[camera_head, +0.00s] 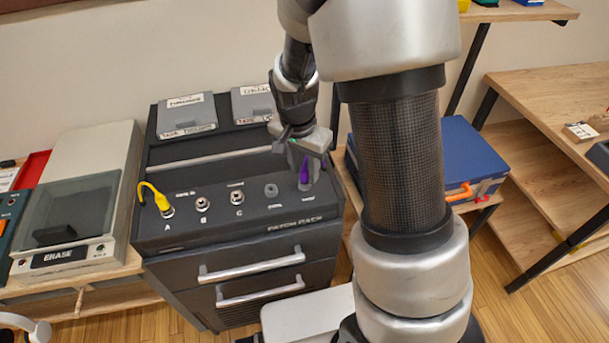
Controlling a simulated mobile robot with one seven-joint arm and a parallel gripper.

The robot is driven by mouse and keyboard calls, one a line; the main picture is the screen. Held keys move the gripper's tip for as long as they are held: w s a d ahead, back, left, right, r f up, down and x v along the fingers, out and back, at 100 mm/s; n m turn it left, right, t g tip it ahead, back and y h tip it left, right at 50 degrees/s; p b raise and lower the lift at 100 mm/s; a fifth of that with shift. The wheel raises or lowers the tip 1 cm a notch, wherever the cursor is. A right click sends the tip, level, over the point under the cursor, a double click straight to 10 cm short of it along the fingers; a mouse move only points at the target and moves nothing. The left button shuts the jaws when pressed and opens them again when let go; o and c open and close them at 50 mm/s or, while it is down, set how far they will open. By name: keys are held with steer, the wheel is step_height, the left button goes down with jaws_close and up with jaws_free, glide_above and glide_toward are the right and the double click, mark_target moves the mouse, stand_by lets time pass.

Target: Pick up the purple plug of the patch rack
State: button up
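The purple plug (304,172) stands upright at the right end of the row. My gripper (304,178) reaches down over it from above, with its fingers around or right beside the plug. The fingers are small and partly hide each other, so I cannot tell whether they touch the plug. A yellow plug with a bent cable (155,196) sits at socket A.
Two grey boxes with labels (187,113) lie at the back of the rack. An eraser unit marked ERASE (75,225) stands on the left. A blue case (465,160) is behind my arm on the right. Wooden shelves (550,100) stand far right.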

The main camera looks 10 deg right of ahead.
mark_target(305, 168)
jaws_close()
step_height(305, 168, up, 10)
steer(key=shift+r+p, duration=0.1)
steer(key=shift+p, duration=0.55)
